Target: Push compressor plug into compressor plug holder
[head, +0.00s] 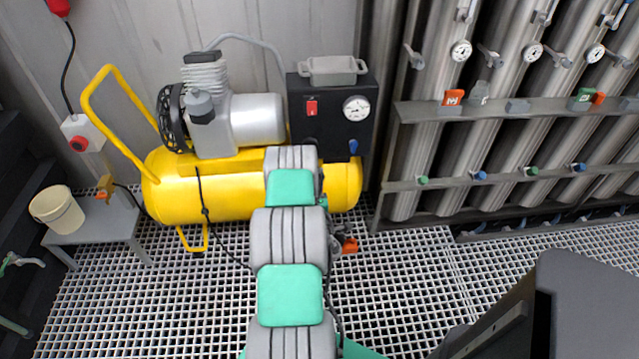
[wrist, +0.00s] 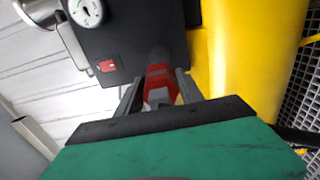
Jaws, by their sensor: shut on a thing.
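My gripper (wrist: 159,82) shows in the wrist view, shut on a red and grey plug (wrist: 158,75), which I take for the compressor plug. The plug's far end points at the black box (wrist: 130,35) of the compressor, close to the yellow tank (wrist: 240,50). A dark round part (wrist: 158,53) sits right at the plug's far end, perhaps the holder. I cannot tell whether the plug is inside it or only touching. In the head view my arm covers the gripper and plug below the black box (head: 330,133).
The yellow compressor (head: 210,190) stands on the grating floor. The box carries a gauge (head: 356,108) and a red switch (head: 312,107). A bucket (head: 57,211) stands on a small table at left. Membrane vessels (head: 500,120) with rails stand at right.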

